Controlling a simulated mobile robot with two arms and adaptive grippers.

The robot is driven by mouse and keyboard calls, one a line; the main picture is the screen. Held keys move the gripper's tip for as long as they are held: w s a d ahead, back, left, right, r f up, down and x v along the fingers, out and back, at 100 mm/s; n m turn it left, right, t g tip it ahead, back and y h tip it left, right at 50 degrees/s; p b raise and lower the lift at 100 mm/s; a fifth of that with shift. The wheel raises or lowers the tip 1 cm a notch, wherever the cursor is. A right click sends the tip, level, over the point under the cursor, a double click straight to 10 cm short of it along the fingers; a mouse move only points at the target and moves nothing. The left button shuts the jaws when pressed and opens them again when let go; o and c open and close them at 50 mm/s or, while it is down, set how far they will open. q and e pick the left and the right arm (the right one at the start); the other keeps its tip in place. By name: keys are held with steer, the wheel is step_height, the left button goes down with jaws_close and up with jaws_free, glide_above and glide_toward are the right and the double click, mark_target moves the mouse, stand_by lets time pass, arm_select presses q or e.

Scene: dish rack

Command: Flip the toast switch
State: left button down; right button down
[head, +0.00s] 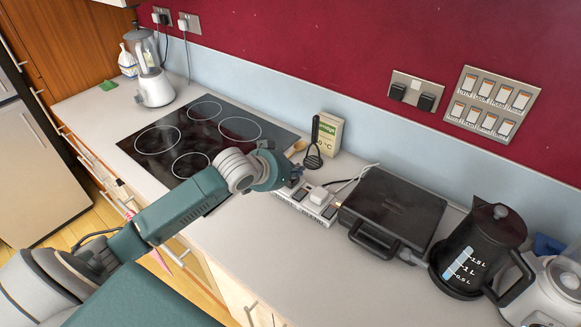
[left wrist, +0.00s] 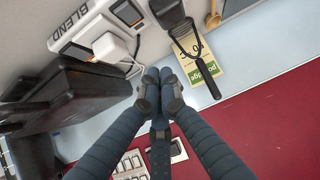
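A white switch strip (head: 312,207) lies on the counter in the head view, left of the black sandwich press. In the left wrist view the strip (left wrist: 85,32) shows at the upper left, with the word BLEND, dark switches and a white plug (left wrist: 110,47). I cannot read a toast label in either view. My left gripper (head: 296,178) is over the back-left end of the strip. In the left wrist view its fingertips (left wrist: 159,90) are together with nothing visible between them. Whether it touches the strip is unclear. My right gripper is not in view.
The black sandwich press (head: 393,207) and black kettle (head: 478,250) stand to the right. A switch panel (head: 491,101) is on the red wall. The front counter (head: 262,247) is clear.

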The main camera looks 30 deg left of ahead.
arm_select(q)
steer(key=v, duration=0.4)
steer(key=shift+w+r+b, duration=0.15)
steer(key=shift+r+b, duration=0.25)
steer(key=shift+r, duration=0.15)
